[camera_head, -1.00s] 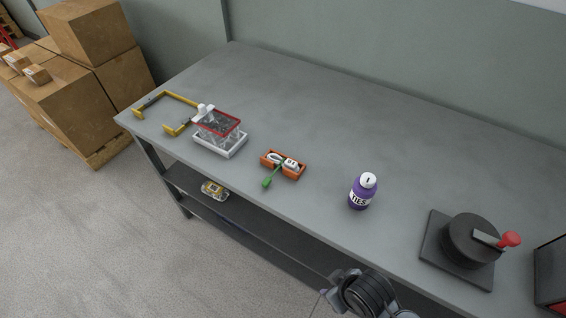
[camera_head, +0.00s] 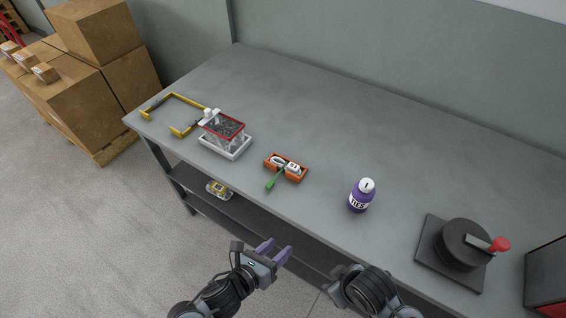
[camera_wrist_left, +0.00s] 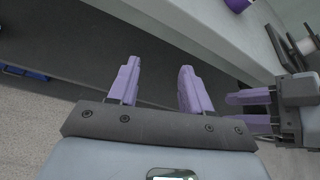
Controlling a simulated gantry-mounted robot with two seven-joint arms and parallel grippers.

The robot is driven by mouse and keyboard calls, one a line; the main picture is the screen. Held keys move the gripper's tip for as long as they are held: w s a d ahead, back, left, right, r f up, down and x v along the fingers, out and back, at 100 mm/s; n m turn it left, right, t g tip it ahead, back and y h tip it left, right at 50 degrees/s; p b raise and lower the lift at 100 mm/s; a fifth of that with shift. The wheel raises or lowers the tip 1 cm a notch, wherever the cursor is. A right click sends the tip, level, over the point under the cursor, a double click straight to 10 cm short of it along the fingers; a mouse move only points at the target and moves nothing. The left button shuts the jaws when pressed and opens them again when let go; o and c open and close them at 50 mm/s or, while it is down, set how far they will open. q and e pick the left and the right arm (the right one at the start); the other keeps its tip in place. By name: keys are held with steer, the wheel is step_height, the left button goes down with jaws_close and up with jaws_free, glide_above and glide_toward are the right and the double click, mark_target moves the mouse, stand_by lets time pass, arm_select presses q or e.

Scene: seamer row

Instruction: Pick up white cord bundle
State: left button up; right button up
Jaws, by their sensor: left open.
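A small orange tray (camera_head: 300,178) sits near the table's front edge in the head view. A small white looped item (camera_head: 279,160), which looks like the white cord bundle, lies in its left part. A white labelled piece (camera_head: 293,168) lies beside it, and a green-handled tool (camera_head: 273,182) leans over the tray's front. My left gripper (camera_head: 277,250) is open and empty, in front of the table edge and below the tray in the picture. My right gripper (camera_wrist_left: 232,108) shows in the left wrist view with its purple fingers apart and nothing between them.
A purple bottle (camera_head: 361,196) stands right of the tray. A white-based wire basket (camera_head: 226,142) and a yellow frame (camera_head: 176,99) are to its left. A black round device with a red knob (camera_head: 462,245) is at right. A lower shelf (camera_head: 225,205) holds a yellow-and-clear item. The table's back is clear.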

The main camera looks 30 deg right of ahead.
arm_select(q)
steer(key=w+a+r+m, duration=0.2)
steer(key=w+r, duration=0.2)
steer(key=w, duration=0.2)
steer(key=t, duration=0.2)
glide_toward(269, 184)
steer(key=shift+m+y, duration=0.3)
steer(key=shift+m, duration=0.1)
steer(key=shift+b+x, duration=0.6)
steer(key=shift+x, duration=3.75)
steer(key=shift+s+d+r, duration=0.1)
steer(key=shift+d+r, duration=0.05)
steer(key=shift+r, duration=0.05)
jaws_close()
